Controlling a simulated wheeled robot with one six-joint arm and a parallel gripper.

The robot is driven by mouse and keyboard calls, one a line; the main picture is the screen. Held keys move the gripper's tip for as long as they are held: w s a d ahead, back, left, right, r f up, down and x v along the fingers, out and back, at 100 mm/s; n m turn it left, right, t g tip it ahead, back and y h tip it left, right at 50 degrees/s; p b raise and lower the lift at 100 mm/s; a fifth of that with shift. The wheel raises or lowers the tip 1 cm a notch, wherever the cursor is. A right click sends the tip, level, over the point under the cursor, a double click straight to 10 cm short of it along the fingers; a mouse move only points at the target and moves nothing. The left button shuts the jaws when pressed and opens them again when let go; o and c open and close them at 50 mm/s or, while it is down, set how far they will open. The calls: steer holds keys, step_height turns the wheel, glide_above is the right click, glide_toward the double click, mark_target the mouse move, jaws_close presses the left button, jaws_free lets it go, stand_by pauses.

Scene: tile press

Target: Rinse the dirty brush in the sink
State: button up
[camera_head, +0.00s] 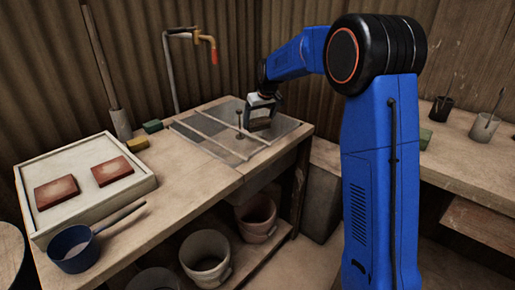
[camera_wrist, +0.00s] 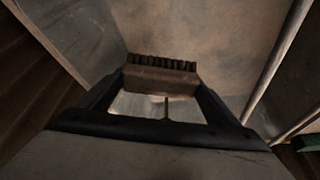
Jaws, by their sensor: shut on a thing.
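My gripper (camera_head: 262,108) is over the right part of the grey sink (camera_head: 195,124), which is set into the wooden bench. In the wrist view my gripper (camera_wrist: 162,88) is shut on the brush (camera_wrist: 160,77). The brush has a brown block and a row of dark bristles, which point away from the gripper. Below it the sink's inside (camera_wrist: 205,35) shows brownish stains. An orange-handled tap (camera_head: 205,43) stands behind the sink, left of my gripper.
Two thin rails cross the sink, and a dark upright rod (camera_head: 239,122) stands close left of my gripper. A tray (camera_head: 90,222) with two red tiles lies at the left, beside a blue pan (camera_head: 75,250). Buckets (camera_head: 206,257) stand below the bench.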

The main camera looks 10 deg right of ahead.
mark_target(259, 119)
steer(key=shift+r, duration=3.7)
step_height(259, 119, up, 4)
steer(key=shift+s, duration=0.1)
stand_by(0.5)
